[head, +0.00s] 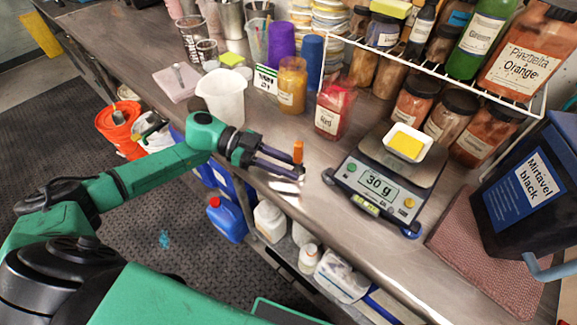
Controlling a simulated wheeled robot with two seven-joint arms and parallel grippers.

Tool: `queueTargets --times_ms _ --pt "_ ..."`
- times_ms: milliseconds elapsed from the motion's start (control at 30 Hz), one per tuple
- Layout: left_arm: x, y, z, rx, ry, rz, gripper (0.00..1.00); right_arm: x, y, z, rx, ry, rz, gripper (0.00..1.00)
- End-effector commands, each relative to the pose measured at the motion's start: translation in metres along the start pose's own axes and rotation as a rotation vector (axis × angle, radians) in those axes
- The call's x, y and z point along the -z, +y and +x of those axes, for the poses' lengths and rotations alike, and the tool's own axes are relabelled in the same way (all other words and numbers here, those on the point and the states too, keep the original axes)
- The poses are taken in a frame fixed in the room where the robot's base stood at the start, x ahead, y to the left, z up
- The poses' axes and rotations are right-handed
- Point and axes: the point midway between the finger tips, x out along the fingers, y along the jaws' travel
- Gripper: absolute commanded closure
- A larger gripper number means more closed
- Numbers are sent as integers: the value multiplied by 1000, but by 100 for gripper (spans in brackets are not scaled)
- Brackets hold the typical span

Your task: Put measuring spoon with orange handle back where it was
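The measuring spoon's orange handle (298,152) stands up at the fingertips of my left gripper (301,171). The gripper's dark fingers appear closed on it, above the front edge of the metal counter. The spoon's lower part is hidden or too small to make out. Pale shiny shapes (285,187) show just below the fingers; I cannot tell if they are part of the spoon, other objects or glare. My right gripper is not in view.
Right of the gripper, a scale (378,183) reading 30 g bears a white dish (425,135) with yellow powder. A red jar (334,107), an orange-yellow jar (292,85) and a white jug (222,97) stand behind. A black bucket (530,190) is at right. Bottles stand below the counter.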

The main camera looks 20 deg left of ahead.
Motion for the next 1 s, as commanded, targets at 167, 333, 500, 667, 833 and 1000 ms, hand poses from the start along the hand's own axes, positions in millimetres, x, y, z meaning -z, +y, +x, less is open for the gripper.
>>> queueTargets --times_ms 167,333,500,667,833,1000 --pt "-15 8 7 -19 -4 -37 63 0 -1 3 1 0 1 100" --pt "-15 8 7 -19 -4 -37 63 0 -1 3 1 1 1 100" --pt "-16 8 1 -17 -7 -37 63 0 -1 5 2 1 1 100" --pt "-17 7 -33 -8 -13 -32 63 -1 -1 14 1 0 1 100" --pt "-9 7 -86 -1 -11 -14 63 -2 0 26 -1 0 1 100" --pt "-2 6 -128 2 -7 0 63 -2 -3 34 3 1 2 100"
